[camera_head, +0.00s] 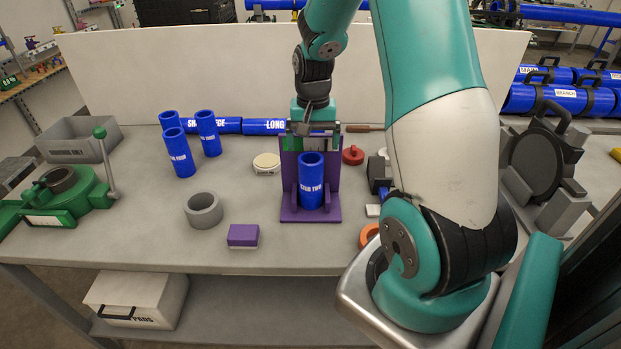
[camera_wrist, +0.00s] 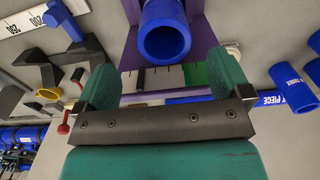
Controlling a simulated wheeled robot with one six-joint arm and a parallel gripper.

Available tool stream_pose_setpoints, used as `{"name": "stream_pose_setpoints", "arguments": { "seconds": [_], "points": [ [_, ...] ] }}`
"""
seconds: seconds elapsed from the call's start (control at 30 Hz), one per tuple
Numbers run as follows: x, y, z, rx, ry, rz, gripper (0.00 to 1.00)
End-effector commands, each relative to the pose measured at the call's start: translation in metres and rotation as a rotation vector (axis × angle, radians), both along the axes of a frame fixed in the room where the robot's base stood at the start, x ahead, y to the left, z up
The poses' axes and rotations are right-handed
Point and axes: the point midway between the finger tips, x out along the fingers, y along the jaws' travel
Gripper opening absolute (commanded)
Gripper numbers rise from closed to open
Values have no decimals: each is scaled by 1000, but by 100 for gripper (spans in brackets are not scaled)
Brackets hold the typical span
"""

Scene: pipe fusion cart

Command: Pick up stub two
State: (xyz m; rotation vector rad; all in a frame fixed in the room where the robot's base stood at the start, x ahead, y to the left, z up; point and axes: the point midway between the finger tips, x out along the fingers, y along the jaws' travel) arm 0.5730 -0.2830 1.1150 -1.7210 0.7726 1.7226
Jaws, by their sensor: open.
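Stub two (camera_head: 311,184) is a short blue pipe with white lettering. It stands upright in the purple holder (camera_head: 333,214), in front of its back plate. In the wrist view stub two (camera_wrist: 165,42) shows its open round end at the top centre, beyond the fingers. My gripper (camera_head: 312,128) is above and behind the pipe, near the top of the holder's back plate. In the wrist view my gripper (camera_wrist: 165,92) has its two green fingers spread wide with nothing between them touching the pipe. The lower part of the holder is partly hidden by the pipe.
Other blue stubs (camera_head: 180,152) stand upright to the left, with long blue pipes (camera_head: 228,125) lying behind. A grey ring (camera_head: 203,210) and a purple block (camera_head: 243,235) sit at front left. A red cap (camera_head: 353,155) is right of the holder. A green clamp (camera_head: 65,200) stands far left.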

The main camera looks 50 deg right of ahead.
Motion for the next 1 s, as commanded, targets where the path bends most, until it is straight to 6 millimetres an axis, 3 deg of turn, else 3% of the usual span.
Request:
{"name": "stream_pose_setpoints", "arguments": {
  "seconds": [0.17, 0.5, 0.77, 0.87, 1.0],
  "points": [
    [1, 1, -10, 2, 3, 1, 96],
    [4, 3, -52, 1, 1, 1, 96],
    [4, 3, -57, 0, -1, 1, 96],
    [4, 3, -57, 0, -1, 1, 77],
    [4, 3, -57, 0, -1, 1, 45]
  ]
}}
